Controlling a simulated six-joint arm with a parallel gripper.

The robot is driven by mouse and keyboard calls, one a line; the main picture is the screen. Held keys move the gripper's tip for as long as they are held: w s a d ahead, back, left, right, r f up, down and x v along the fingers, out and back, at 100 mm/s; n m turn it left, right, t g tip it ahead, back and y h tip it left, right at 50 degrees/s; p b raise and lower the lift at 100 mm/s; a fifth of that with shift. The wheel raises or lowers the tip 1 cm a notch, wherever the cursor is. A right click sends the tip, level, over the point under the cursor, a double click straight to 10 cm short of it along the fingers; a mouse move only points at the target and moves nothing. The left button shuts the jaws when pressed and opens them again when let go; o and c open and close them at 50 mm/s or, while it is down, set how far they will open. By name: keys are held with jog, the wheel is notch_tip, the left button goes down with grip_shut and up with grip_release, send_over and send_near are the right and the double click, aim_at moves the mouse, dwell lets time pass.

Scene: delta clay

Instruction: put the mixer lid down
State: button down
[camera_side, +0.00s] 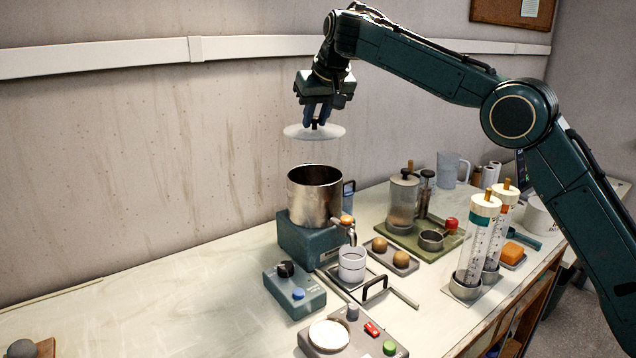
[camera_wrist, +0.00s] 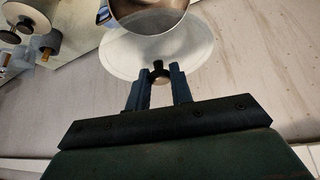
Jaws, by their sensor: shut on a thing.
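The mixer lid (camera_side: 298,131) is a pale, thin disc with a dark knob, held roughly level in the air. My gripper (camera_side: 316,122) is shut on the lid's knob. In the wrist view, the gripper (camera_wrist: 159,76) has its two blue fingers on either side of the dark knob, with the lid (camera_wrist: 118,52) beyond. The mixer pot (camera_side: 313,197) is an open steel vessel on a teal base (camera_side: 304,240), below the lid with a clear gap between. The pot (camera_wrist: 150,18) also shows in the wrist view, partly cut off by the top edge.
A control box (camera_side: 294,291) with a black knob and blue button stands in front of the mixer. A clear cup (camera_side: 352,265) sits near its spout. The table's left (camera_side: 150,315) is mostly bare.

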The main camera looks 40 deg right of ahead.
jog(key=w+a+f+n+y, duration=0.1)
jog(key=a+f, duration=0.4)
jog(key=a, duration=0.5)
jog(key=w+a+f+n+y, duration=0.1)
jog(key=a+f+n, duration=0.2)
jog(key=a, duration=0.7)
notch_tip(320, 180, down, 3)
jog(key=shift+w+r, duration=0.1)
jog(key=shift+w, duration=0.15)
jog(key=shift+a, duration=0.1)
notch_tip(320, 180, down, 14)
jog(key=shift+f, duration=0.15)
jog(key=shift+f, duration=2.85)
jog(key=shift+f, duration=0.1)
